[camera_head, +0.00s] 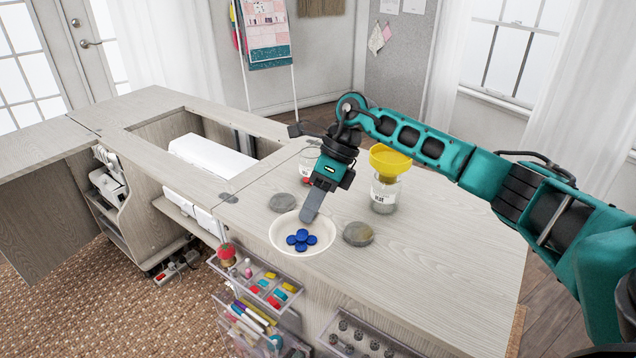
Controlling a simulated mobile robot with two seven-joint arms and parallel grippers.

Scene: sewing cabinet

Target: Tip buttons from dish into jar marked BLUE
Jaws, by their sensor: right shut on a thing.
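A white dish (283,239) holds several blue buttons (301,239) near the front edge of the cabinet top. My right gripper (312,208) reaches down over the dish and is shut on its far rim. The dish looks level and seems to be on or just above the top; I cannot tell which. A glass jar (384,196) with a label that appears to read BLUE stands right of the dish, with a yellow funnel (390,160) in its mouth. Another glass jar (309,158) with something red in it stands behind my right gripper, partly hidden. My left gripper is not in view.
Two round grey lids (358,234) and (283,202) lie flat on either side of the dish. Clear organizers (262,287) with sewing supplies hang on the cabinet front. The cabinet's opening (215,150) holds a white machine. The top (450,235) right of the jar is clear.

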